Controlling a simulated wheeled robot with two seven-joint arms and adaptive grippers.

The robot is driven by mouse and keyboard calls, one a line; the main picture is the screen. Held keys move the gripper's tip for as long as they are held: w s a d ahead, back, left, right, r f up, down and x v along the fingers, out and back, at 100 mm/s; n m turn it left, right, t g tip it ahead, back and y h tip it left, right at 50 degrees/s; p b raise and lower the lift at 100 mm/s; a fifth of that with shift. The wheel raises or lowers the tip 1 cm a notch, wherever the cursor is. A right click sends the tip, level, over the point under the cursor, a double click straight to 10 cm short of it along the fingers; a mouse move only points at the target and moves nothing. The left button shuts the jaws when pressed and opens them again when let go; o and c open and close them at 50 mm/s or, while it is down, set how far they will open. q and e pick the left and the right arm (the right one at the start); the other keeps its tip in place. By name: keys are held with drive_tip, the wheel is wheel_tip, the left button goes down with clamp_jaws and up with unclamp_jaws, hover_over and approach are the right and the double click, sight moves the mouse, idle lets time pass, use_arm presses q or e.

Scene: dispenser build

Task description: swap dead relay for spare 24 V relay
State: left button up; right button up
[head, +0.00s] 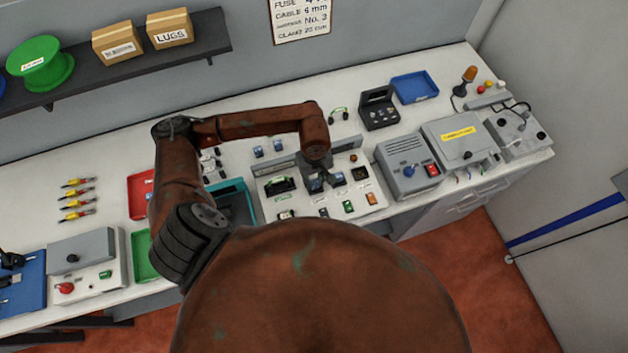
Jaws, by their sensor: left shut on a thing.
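A white panel board (268,208) on the bench carries small parts: a dark block with a green top (280,185), a blue-topped relay (338,179), and several green, black and orange pieces. My left gripper (315,180) points down over the middle of the board, shut on a small dark block that looks like a relay, mostly hidden by the fingers. I cannot tell whether the block is seated or lifted. Two more blue-topped relays (258,152) (279,146) stand behind the board. Which relay is dead or spare is not readable. My right gripper is not in view.
A grey box with a blue knob and red switch (407,166) stands right of the board. A teal tray (233,193) and red tray (139,195) lie left. Behind are a black case (378,108) and blue tray (414,87). My own body covers the lower middle.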

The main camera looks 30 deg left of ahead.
use_arm(q)
drive_tip(key=shift+s+f+b, duration=0.2)
drive_tip(key=shift+f+b, duration=0.1)
drive_tip(key=shift+f, duration=0.05)
idle(0.5)
drive_tip(key=o, duration=1)
drive_tip(key=shift+f, duration=0.1)
drive_tip(key=shift+o, duration=0.3)
drive_tip(key=shift+w, duration=0.1)
drive_tip(key=shift+o, duration=0.2)
drive_tip(key=o, duration=0.5)
drive_tip(key=shift+r, duration=0.2)
drive_tip(key=shift+o, duration=0.2)
drive_tip(key=shift+w, duration=0.1)
drive_tip(key=shift+r, duration=0.1)
